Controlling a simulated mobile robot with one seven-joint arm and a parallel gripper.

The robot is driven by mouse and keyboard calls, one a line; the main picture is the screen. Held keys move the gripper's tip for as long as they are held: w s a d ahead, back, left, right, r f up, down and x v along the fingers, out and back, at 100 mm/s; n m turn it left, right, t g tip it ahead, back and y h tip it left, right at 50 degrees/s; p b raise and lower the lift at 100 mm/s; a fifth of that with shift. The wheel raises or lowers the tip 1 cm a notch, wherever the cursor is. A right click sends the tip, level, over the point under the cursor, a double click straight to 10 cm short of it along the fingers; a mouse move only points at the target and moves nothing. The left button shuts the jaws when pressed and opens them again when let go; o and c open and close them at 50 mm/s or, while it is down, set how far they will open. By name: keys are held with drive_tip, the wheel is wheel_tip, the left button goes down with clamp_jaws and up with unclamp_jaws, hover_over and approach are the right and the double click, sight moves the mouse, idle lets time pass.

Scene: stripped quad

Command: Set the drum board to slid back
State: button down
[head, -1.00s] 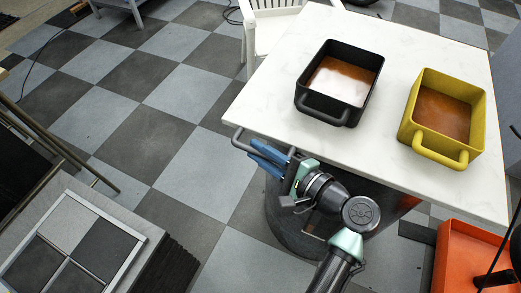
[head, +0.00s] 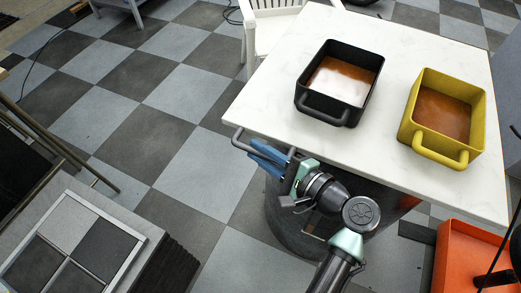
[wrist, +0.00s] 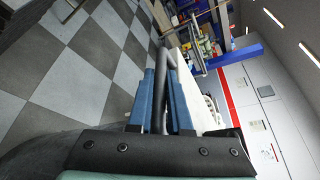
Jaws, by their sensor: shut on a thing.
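The drum board (head: 250,108) is a white marbled slab lying on a dark round drum (head: 290,228). A grey bar handle (head: 238,138) sticks out from its near left corner. My gripper (head: 262,155) is shut on this handle, with its blue fingers at the board's near edge. In the wrist view the two blue fingers (wrist: 160,85) stand on either side of the handle (wrist: 162,58), and the white board edge shows just right of them.
A black pan (head: 304,103) and a yellow pan (head: 420,139), both with brown contents, stand on the board. A white chair (head: 250,38) is behind it. An orange tray (head: 458,238) is at lower right. Checkered floor (head: 180,150) lies open to the left.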

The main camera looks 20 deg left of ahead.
sight(280, 141)
drive_tip(key=shift+w, duration=0.1)
drive_tip(key=shift+w+d+b, duration=0.1)
drive_tip(key=shift+w+b, duration=0.6)
drive_tip(key=shift+w, duration=1.65)
drive_tip(key=c, duration=0.8)
unclamp_jaws()
drive_tip(key=shift+c, duration=0.2)
drive_tip(key=v, duration=1.3)
drive_tip(key=shift+p, duration=0.35)
